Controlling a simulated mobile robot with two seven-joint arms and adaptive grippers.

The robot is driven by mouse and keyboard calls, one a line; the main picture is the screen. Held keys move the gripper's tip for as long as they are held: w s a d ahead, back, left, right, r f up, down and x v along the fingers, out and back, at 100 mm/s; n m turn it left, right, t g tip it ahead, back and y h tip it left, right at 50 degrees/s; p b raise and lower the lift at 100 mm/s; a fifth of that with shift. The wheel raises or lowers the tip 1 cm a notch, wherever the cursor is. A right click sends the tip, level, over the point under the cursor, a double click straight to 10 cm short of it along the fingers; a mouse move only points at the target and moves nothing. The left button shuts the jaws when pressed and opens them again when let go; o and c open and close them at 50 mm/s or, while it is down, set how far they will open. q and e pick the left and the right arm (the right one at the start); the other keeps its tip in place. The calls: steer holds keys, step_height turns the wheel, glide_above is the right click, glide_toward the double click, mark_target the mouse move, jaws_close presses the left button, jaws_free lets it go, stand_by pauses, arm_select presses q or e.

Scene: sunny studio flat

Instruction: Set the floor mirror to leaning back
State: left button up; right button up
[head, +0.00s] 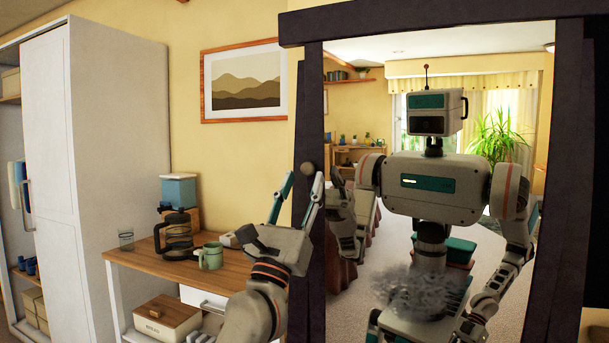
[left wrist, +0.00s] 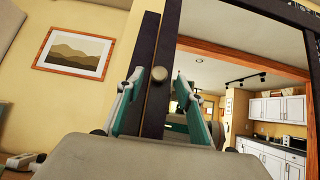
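My left gripper (head: 301,182) is open in front of that post. In the left wrist view its teal fingers (left wrist: 158,82) stand apart on either side of the knob, with no visible contact. My right gripper is not seen directly.
A wooden-topped table (head: 150,253) left of the mirror holds a coffee maker (head: 178,235), a green mug (head: 210,256) and a glass (head: 126,241). A white cabinet (head: 100,150) stands farther left. The mirror glass reflects me and the room.

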arm_select(q)
steer(key=shift+x, duration=1.45)
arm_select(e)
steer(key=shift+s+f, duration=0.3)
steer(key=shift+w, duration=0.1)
